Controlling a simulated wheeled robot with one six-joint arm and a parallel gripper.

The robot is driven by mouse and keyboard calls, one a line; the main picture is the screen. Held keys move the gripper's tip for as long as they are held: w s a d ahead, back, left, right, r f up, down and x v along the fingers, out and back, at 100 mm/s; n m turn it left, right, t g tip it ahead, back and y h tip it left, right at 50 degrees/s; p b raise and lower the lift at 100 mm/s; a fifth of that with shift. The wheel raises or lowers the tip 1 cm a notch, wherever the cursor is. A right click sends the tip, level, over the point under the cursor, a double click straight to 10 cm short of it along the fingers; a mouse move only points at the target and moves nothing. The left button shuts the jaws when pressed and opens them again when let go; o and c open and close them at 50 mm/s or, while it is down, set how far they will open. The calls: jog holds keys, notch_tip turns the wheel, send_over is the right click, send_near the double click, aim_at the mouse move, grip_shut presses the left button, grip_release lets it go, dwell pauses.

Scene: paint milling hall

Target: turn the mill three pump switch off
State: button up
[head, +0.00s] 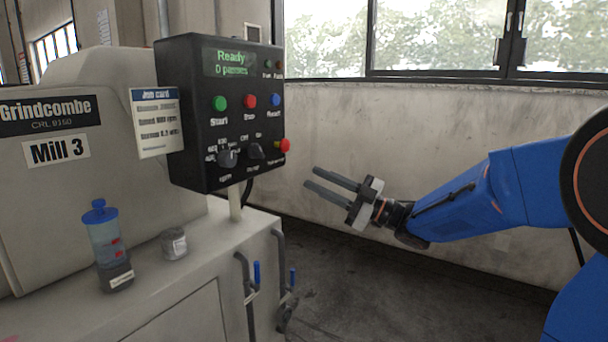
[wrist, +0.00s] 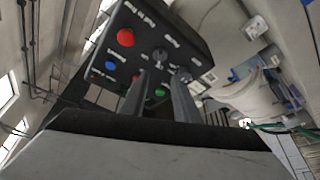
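The Mill 3 control box (head: 205,70) is black and stands on a post at the mill's side. The pump switch appears to be the dark right-hand knob (head: 255,151) low on its face, with OFF and On marked above it. Which way it points is too small to tell. It also shows in the wrist view as a dark knob (wrist: 160,56) beyond my fingertips. My gripper (head: 311,178) is open and empty, to the right of the box and apart from it. Its fingers point left toward the box.
A second knob (head: 227,158) sits left of the switch, and a red mushroom button (head: 284,146) close to its right. Green, red and blue buttons are above. A job card (head: 156,122), bottle (head: 105,245) and small jar (head: 174,244) are left. Pipes with blue handles (head: 257,273) are below.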

jog(key=shift+v, duration=1.15)
jog(key=shift+w, duration=0.1)
jog(key=w+d+m+t+h, duration=0.2)
jog(key=d+m+t+h, duration=0.65)
jog(key=h, duration=0.35)
jog(key=s+d+f+m+g+h, duration=0.4)
jog(key=s+d+f+m+h, duration=0.3)
jog(key=d, duration=0.2)
jog(key=s+f+m+g, duration=0.1)
jog(key=s+f+g, duration=0.2)
jog(key=s, duration=0.6)
jog(key=s+f+m+g, duration=0.1)
jog(key=s+f+g, duration=0.2)
jog(key=s+f, duration=0.4)
jog(key=s+f+m+g, duration=0.2)
jog(key=s+f, duration=0.4)
jog(key=s, duration=0.5)
jog(key=shift+s+a+g+h, duration=0.3)
jog(key=shift+a+g, duration=0.05)
jog(key=shift+g, duration=0.3)
jog(key=shift+a, duration=0.15)
